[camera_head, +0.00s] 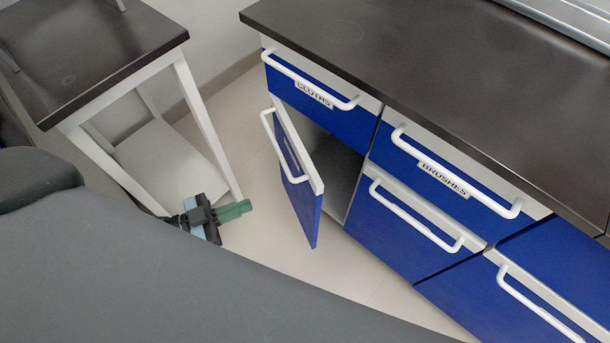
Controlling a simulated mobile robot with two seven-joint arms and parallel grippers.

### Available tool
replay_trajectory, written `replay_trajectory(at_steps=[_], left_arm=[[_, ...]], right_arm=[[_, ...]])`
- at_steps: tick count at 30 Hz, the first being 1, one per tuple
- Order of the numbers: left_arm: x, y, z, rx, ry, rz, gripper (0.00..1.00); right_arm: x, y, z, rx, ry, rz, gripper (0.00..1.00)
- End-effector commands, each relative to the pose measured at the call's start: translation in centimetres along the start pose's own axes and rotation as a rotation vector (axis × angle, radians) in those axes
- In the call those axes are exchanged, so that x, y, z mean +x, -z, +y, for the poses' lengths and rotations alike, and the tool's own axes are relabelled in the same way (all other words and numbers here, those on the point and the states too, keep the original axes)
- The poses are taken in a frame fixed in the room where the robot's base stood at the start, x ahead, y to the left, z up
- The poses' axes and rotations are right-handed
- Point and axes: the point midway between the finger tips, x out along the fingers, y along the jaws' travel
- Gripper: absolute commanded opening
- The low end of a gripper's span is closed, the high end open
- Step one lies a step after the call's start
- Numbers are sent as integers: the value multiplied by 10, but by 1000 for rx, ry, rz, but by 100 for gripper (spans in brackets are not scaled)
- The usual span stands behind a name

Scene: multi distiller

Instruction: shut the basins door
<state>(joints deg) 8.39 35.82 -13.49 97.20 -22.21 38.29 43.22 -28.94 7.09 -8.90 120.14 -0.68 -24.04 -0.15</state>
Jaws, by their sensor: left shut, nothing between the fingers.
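A blue cabinet door (308,215) with a white top edge and a white bar handle (279,144) stands open below the drawer marked CLOTHS. It sticks out toward the left and front, and the grey cupboard inside shows behind it. A label on the door is too steeply angled to read. My left gripper (236,210), with green fingers, is shut and empty. In the picture it is left of the door, with a gap between them, near a leg of the side table. My right gripper is not in view.
The CLOTHS drawer (316,96) and BRUSHES drawer (450,180) are shut under the dark worktop (420,75). More blue fronts with white handles are at the right. A dark-topped side table (85,50) stands at the left. Pale floor (262,258) lies between.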

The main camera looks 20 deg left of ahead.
Motion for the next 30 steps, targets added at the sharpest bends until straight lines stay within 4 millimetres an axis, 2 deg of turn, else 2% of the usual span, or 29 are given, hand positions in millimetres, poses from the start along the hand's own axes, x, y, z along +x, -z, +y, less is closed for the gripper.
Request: replay_trajectory(at_steps=[6, 11, 24, 30], left_arm=[[0, 0, 0, 9, -6, -5, 0], [12, 0, -1, 9, -5, -2, 0], [91, 0, 0, 8, -4, -1, 0], [121, 0, 0, 7, -4, -1, 0]], right_arm=[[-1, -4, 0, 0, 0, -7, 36], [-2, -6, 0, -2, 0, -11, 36], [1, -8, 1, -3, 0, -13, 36], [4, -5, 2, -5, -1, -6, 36]])
